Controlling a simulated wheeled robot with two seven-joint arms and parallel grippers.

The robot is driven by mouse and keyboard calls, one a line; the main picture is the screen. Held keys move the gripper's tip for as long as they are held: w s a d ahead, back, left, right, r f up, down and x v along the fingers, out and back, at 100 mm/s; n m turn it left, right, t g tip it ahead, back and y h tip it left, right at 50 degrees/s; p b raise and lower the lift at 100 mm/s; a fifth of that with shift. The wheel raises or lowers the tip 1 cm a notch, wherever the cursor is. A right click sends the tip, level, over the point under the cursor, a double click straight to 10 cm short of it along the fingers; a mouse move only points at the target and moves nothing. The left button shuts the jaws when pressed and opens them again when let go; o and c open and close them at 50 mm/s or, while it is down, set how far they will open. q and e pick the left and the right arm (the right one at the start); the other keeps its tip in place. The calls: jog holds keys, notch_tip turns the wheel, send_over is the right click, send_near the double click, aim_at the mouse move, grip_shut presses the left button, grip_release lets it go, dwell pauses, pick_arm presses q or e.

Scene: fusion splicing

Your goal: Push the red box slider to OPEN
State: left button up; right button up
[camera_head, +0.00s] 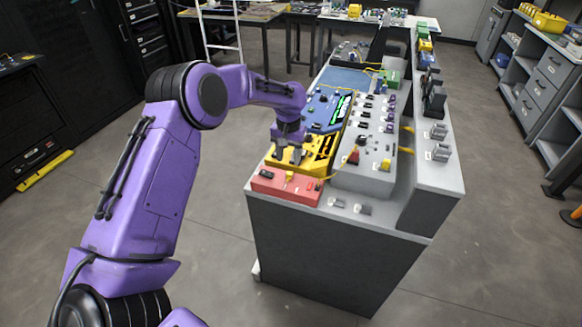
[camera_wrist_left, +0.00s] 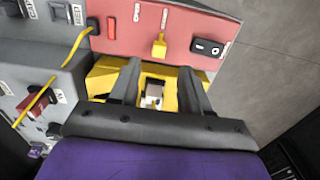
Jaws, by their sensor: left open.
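The red box (camera_head: 284,187) sits at the near front corner of the bench, and also fills the top of the left wrist view (camera_wrist_left: 178,28). Its yellow slider (camera_wrist_left: 159,46) stands up from its face and shows small in the head view (camera_head: 289,177). Small white lettering lies beside the slider; I cannot tell which label it stands at. My left gripper (camera_head: 288,155) is open and points down over the yellow fixture just behind the red box. In the left wrist view its fingers (camera_wrist_left: 160,66) are spread, empty, and apart from the slider. My right gripper is out of view.
The box also carries a black rocker switch (camera_wrist_left: 207,47) and a red indicator (camera_wrist_left: 111,27). The yellow fixture (camera_head: 318,160) adjoins it, with a blue unit (camera_head: 322,113) behind. A grey panel (camera_head: 364,165) with connectors and yellow cables stands to the right. Open floor lies in front.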

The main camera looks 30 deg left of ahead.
aim_at(289, 173)
pick_arm(q)
jog(key=f, duration=0.4)
jog(key=f+p, duration=0.1)
jog(key=f, duration=0.1)
jog(key=shift+w+f, duration=0.2)
jog(key=shift+w, duration=0.05)
jog(key=shift+s+f, duration=0.1)
jog(key=shift+f, duration=0.1)
grip_shut()
jog(key=shift+w+d, duration=0.25)
jog(key=shift+d, duration=0.85)
jog(key=shift+w+d, duration=0.25)
jog(key=shift+d, duration=0.85)
grip_release()
jog(key=shift+d, duration=0.1)
